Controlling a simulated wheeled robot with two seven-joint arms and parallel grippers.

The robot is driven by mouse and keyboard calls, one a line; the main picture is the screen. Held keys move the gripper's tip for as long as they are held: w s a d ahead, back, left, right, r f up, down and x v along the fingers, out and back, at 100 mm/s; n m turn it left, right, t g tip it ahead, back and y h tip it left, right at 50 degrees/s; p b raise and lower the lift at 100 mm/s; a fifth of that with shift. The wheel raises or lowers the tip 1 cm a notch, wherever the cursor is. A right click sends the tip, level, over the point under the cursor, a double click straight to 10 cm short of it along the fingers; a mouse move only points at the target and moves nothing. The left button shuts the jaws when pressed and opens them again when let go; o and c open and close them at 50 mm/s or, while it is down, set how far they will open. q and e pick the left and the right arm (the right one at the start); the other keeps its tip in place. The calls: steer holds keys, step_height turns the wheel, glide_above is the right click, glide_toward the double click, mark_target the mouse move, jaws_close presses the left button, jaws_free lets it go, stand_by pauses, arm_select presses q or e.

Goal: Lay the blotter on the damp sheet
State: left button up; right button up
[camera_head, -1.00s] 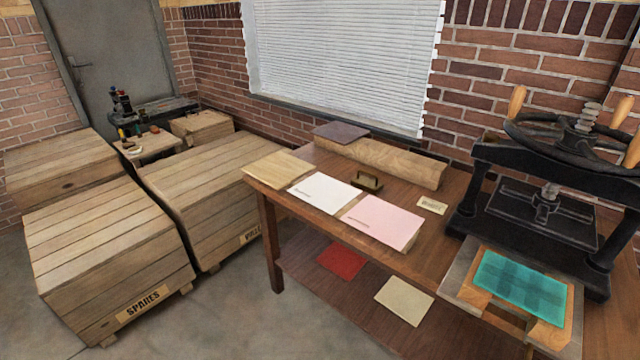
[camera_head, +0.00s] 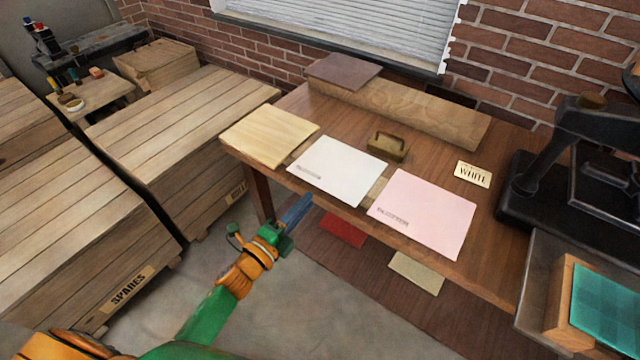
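A white blotter sheet (camera_head: 340,172) and a pink one (camera_head: 425,212) lie side by side on the wooden table, each with small print at its near edge. A small card (camera_head: 474,174) reading "WHITE" stands behind the pink one. A teal sheet (camera_head: 608,305), which looks like the damp sheet, lies on the press's wood-edged bed at the lower right, cut off by the picture edge. My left gripper (camera_head: 296,211) is in front of the table's near edge, short of the white sheet and touching nothing I can see. Its fingers overlap, so their opening is unclear. My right gripper is out of view.
A pale wooden board (camera_head: 268,135) lies left of the white sheet. A brass-coloured handled block (camera_head: 388,146) sits behind the sheets. A long wooden block (camera_head: 410,108) lies at the back. The black press (camera_head: 575,165) stands right. Crates (camera_head: 185,125) fill the left.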

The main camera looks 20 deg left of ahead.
arm_select(q)
steer(key=x, duration=0.1)
steer(key=b+x, duration=0.1)
steer(key=x, duration=0.3)
steer(key=shift+w+a+f, duration=0.15)
steer(key=shift+a+f, duration=0.1)
steer(key=shift+f, duration=0.15)
steer(key=shift+w+d+r+b, duration=0.25)
steer(key=shift+w+b, duration=0.1)
steer(key=shift+w, duration=0.15)
jaws_close()
steer(key=shift+r, duration=0.1)
